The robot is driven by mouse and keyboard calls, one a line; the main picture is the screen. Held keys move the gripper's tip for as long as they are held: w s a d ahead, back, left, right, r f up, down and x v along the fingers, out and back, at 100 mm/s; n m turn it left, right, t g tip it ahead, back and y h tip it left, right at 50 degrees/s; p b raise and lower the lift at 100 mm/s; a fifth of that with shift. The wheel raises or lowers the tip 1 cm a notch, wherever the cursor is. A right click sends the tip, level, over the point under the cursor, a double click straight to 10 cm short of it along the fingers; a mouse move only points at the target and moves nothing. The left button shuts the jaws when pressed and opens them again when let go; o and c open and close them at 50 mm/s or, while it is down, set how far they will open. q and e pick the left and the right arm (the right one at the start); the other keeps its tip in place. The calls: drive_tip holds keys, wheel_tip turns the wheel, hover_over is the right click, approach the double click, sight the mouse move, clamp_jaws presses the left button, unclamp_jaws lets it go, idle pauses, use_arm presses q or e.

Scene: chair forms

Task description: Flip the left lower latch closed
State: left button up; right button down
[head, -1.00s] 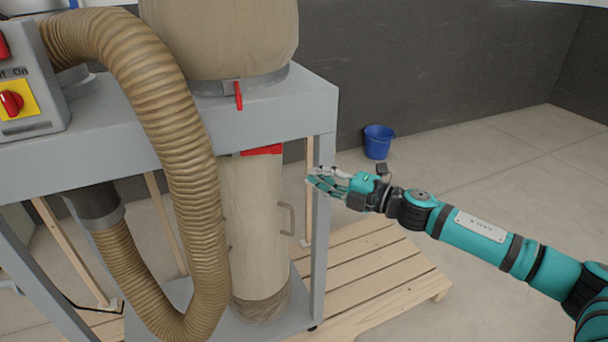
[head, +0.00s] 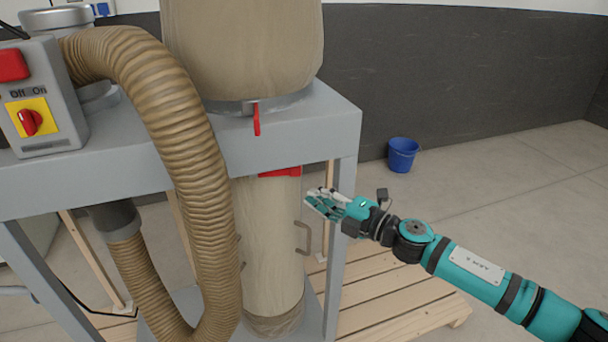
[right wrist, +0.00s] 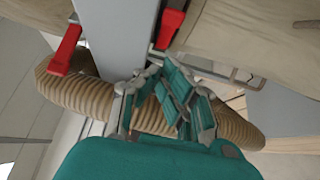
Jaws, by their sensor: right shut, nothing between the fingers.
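A red lower latch (head: 280,172) lies roughly level at the top of the lower beige bag (head: 270,250), under the grey frame. In the right wrist view it is the red lever (right wrist: 171,24) at the top, beyond the fingers. A second red latch (head: 256,119) hangs down at the collar of the upper bag; the right wrist view shows it at left (right wrist: 65,52). My right gripper (head: 312,200) is shut and empty, beside the frame's right leg, right of and a little below the lower latch, apart from it in the picture. My left gripper is out of view.
A thick ribbed hose (head: 190,150) curves down in front of the frame (head: 310,130), left of the lower bag. A wire handle (head: 307,240) sticks out from the lower bag. A switch box (head: 45,95) stands at left, a wooden pallet (head: 400,300) below, a blue bucket (head: 403,154) behind.

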sight(290, 172)
drive_tip(key=w+a, duration=0.1)
drive_tip(key=w, duration=0.1)
drive_tip(key=w+a, duration=0.1)
drive_tip(key=w, duration=0.1)
drive_tip(key=w+a+p, duration=0.1)
drive_tip(key=w+a, duration=0.1)
drive_tip(key=shift+w, duration=0.65)
drive_tip(key=shift+w+d+f, duration=0.1)
drive_tip(key=shift+w+d, duration=0.05)
drive_tip(key=shift+w, duration=0.3)
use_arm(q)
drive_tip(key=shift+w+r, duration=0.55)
use_arm(e)
drive_tip(key=shift+w, duration=0.15)
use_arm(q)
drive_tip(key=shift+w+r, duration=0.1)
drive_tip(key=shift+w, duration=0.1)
use_arm(e)
drive_tip(key=shift+d, duration=0.1)
